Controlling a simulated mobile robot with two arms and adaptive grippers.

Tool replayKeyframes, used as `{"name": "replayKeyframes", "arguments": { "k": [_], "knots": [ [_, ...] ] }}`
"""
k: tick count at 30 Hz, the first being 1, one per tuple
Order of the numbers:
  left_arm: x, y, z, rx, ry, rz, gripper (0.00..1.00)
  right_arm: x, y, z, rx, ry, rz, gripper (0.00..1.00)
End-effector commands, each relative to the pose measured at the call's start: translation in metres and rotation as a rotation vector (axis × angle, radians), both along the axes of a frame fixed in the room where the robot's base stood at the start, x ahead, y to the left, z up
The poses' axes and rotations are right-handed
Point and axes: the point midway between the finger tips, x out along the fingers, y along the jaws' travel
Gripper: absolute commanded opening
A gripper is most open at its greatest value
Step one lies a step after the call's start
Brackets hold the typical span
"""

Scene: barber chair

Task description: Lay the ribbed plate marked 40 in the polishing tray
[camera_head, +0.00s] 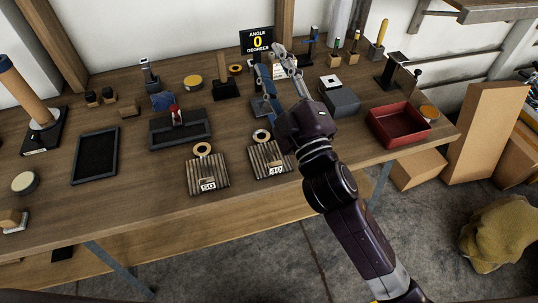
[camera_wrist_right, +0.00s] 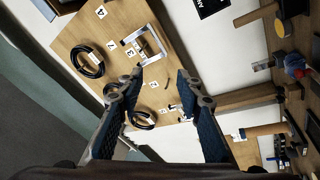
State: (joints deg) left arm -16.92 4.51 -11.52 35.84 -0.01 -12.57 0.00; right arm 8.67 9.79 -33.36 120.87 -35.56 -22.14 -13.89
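The ribbed plate marked 40 (camera_head: 269,163) lies on the workbench near its front edge, with a ring-shaped part at its far edge. A similar ribbed plate marked 50 (camera_head: 207,176) lies to its left. A shallow black tray (camera_head: 95,155) lies at the left and a deeper red tray (camera_head: 400,126) stands at the right; I cannot tell from any label which is the polishing tray. My right gripper (camera_head: 285,61) is raised beyond the plate marked 40, apart from it. In the wrist view its fingers (camera_wrist_right: 157,86) are spread, with nothing between them. My left gripper is out of view.
A dark stand with a red-topped piece (camera_head: 180,131) lies between the black tray and the plates. A grey box (camera_head: 340,101) stands left of the red tray. The sign "ANGLE 0 DEGREES" (camera_head: 257,41) stands at the back. Cardboard boxes (camera_head: 485,130) stand beyond the right end.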

Motion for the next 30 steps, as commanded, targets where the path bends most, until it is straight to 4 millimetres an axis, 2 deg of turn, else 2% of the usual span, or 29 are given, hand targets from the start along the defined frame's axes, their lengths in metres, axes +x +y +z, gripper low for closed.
{"name": "replayKeyframes", "arguments": {
  "k": [1, 3, 5, 6, 7, 9, 11, 12, 14, 17, 18, 20, 21, 23, 24, 26, 27, 30],
  "knots": [
    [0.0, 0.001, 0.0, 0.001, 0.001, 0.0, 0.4, -0.008, 0.031, 0.034, -0.074, -0.151, 0.066, 0.33],
    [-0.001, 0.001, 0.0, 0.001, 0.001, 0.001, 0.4, -0.032, 0.076, 0.068, -0.187, -0.364, 0.163, 0.33],
    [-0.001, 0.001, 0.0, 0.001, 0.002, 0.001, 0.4, -0.058, 0.113, 0.087, -0.289, -0.544, 0.251, 0.33],
    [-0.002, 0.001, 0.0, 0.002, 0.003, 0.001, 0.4, -0.078, 0.137, 0.094, -0.362, -0.664, 0.309, 0.33],
    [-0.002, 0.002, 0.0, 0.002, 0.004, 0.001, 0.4, -0.094, 0.153, 0.096, -0.417, -0.751, 0.355, 0.33],
    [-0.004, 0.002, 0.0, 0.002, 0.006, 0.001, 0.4, -0.129, 0.188, 0.089, -0.552, -0.95, 0.464, 0.33],
    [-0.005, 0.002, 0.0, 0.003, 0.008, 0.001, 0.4, -0.156, 0.211, 0.072, -0.676, -1.115, 0.563, 0.33],
    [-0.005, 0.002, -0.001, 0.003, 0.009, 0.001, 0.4, -0.172, 0.223, 0.055, -0.763, -1.219, 0.631, 0.33],
    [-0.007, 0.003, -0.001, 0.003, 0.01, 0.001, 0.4, -0.19, 0.233, 0.023, -0.899, -1.369, 0.741, 0.33],
    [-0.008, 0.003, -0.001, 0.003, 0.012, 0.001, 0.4, -0.202, 0.23, -0.04, -1.142, -1.585, 0.94, 0.33],
    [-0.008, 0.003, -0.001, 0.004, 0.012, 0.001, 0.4, -0.199, 0.221, -0.066, -1.245, -1.658, 1.027, 0.33],
    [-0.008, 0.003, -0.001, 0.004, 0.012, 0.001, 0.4, -0.188, 0.2, -0.102, -1.403, -1.746, 1.165, 0.33],
    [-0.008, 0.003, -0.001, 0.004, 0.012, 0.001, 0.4, -0.175, 0.182, -0.123, -1.512, -1.79, 1.26, 0.33],
    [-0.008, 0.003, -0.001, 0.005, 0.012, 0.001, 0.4, -0.154, 0.149, -0.148, -1.668, -1.828, 1.406, 0.33],
    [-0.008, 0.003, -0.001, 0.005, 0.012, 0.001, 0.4, -0.138, 0.126, -0.159, -1.767, -1.835, 1.499, 0.33],
    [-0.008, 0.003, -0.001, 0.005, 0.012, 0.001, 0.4, -0.115, 0.092, -0.168, -1.9, -1.825, 1.631, 0.33],
    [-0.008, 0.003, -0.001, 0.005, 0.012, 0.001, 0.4, -0.101, 0.07, -0.171, 1.932, 1.765, -1.672, 0.33],
    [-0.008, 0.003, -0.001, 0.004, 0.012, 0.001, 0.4, -0.075, 0.027, -0.169, 1.891, 1.553, -1.667, 0.33]
  ]
}}
